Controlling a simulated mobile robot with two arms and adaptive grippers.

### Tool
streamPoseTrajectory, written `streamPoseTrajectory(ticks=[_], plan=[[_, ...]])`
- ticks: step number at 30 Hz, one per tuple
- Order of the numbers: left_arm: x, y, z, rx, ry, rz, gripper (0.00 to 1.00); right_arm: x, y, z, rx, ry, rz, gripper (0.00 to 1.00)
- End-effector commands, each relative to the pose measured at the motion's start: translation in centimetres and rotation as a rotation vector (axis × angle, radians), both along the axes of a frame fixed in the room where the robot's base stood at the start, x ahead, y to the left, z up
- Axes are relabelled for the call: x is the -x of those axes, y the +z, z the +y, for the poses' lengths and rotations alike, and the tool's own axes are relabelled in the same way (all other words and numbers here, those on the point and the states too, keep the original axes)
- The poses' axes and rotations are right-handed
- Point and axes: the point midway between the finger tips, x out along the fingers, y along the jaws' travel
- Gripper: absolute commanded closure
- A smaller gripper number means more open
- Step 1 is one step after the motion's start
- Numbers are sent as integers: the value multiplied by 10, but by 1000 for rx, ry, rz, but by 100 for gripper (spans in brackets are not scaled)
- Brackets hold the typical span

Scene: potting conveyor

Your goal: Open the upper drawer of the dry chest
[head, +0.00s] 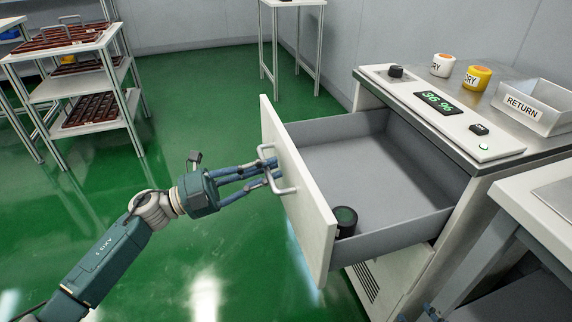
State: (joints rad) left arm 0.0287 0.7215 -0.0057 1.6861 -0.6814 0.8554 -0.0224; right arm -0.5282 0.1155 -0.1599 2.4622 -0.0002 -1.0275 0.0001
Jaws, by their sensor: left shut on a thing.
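The dry chest (470,125) stands at the right with a steel top. Its upper drawer (300,190) is pulled well out, and its grey inside shows from above. A small dark round object with a greenish top (345,221) sits inside, against the drawer's front panel. My left gripper (268,172) is shut on the drawer's metal bar handle (281,188), on the outer face of the front panel. My right gripper is not clearly seen.
On the chest top are a display reading 36 % (437,103), a white pot (443,65), a yellow pot (477,78) and a RETURN tray (532,105). A shelf cart (62,85) with brown trays stands at the left. Green floor is free between.

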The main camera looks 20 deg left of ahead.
Motion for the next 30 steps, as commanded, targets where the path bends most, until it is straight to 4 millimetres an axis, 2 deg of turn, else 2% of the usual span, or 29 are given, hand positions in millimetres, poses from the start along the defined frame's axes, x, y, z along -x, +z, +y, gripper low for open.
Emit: streamPoseTrajectory(ticks=[6, 17, 18, 19, 30], plan=[[6, 1, 9, 1, 2, -2, 100, 0, 0, 0, 1, -1, 2, 60], [6, 2, 10, 2, 3, -3, 100, 0, 0, 0, 1, -1, 2, 60], [6, 2, 10, 2, 3, -2, 75, 0, 0, 0, 1, -1, 2, 60], [6, 2, 10, 2, 3, -3, 69, 0, 0, 0, 1, -1, 2, 60], [8, -1, 13, 0, 3, 0, 68, 2, -1, 1, 0, 1, 6, 60]])
